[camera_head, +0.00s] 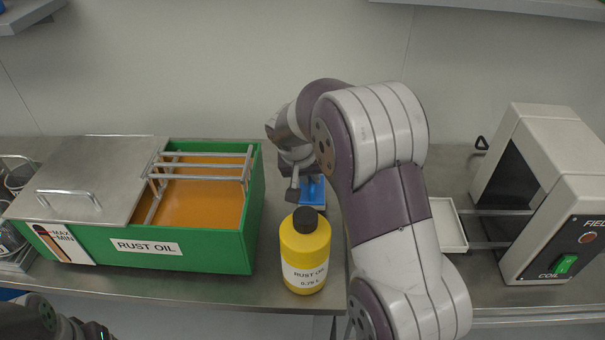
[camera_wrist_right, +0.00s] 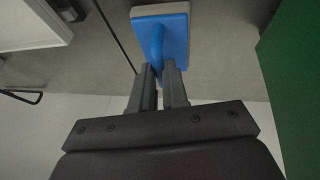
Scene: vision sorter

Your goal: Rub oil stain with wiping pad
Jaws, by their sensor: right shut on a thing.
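The wiping pad (camera_head: 313,193) is a blue plate with a blue handle on the steel table, between the green tank and my right arm. In the right wrist view the pad (camera_wrist_right: 176,33) shows a pale grey-beige layer along its edge. My right gripper (camera_wrist_right: 161,72) is shut on the pad's handle. In the head view this gripper (camera_head: 297,186) is partly hidden by its own wrist. I cannot tell whether the pad touches the table. I see no oil stain in either view. A dark part of my left arm (camera_head: 45,318) shows at the lower left; its fingers are not clear.
A yellow rust oil bottle (camera_head: 305,253) with a black cap stands just in front of the pad. The green rust oil tank (camera_head: 200,257) with a metal lid is at left. A white tray (camera_head: 449,224) and a grey coil machine (camera_head: 545,195) stand at right.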

